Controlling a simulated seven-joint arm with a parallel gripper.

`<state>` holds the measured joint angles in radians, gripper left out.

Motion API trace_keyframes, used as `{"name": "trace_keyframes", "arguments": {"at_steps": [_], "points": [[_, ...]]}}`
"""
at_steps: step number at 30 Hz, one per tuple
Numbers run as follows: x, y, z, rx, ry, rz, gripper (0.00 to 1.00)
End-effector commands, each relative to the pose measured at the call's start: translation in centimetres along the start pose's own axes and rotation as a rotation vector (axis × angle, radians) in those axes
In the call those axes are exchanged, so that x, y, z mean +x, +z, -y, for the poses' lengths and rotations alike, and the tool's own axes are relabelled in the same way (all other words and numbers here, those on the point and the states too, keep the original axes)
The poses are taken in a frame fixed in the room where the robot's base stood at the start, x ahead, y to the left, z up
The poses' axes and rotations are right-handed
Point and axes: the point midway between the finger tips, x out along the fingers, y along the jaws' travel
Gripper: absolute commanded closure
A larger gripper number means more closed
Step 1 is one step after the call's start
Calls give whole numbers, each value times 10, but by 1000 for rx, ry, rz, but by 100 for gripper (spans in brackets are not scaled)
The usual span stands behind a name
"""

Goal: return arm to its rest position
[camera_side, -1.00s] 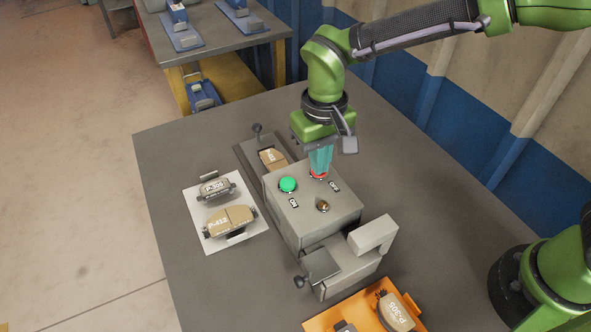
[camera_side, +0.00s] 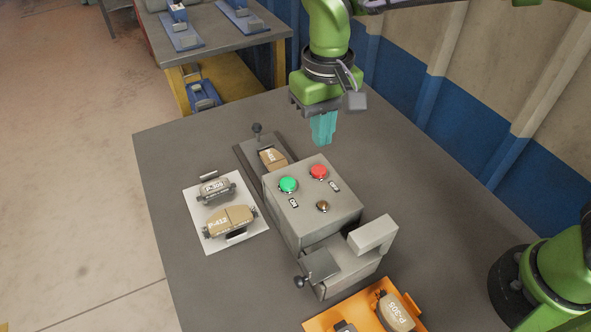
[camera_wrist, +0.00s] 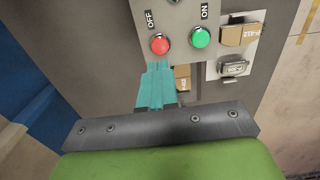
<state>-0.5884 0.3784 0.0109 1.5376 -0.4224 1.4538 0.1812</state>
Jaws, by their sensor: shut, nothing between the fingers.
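My green arm ends in my gripper (camera_side: 322,142), whose teal fingers are shut with nothing between them. In the side view it hangs in the air above and behind the grey control box (camera_side: 338,222), apart from it. The red button (camera_side: 319,171) is just below the fingertips, and the green button (camera_side: 288,185) is to its left. The wrist view shows the teal fingers (camera_wrist: 155,72) pointing toward the box, with the red button (camera_wrist: 159,44) near their tips and the green button (camera_wrist: 200,37) to the right.
A white sheet (camera_side: 254,226) with two brake shoes (camera_side: 230,220) lies left of the box. A clamp fixture holding a tan shoe (camera_side: 271,157) stands behind it. Another clamp (camera_side: 372,236) is in front. An orange tray (camera_side: 326,317) with shoes lies near the front edge.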

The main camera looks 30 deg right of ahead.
Motion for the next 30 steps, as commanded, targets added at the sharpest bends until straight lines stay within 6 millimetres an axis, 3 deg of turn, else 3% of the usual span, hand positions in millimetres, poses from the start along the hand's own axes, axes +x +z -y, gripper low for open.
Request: {"name": "trace_keyframes", "arguments": {"at_steps": [15,19,23,30], "points": [[0,-2,1,-16,-4,-11,100],[12,8,-4,-62,-23,-11,100],[-1,22,-36,-56,-85,-58,100],[-31,60,-113,46,-204,-226,100]]}}
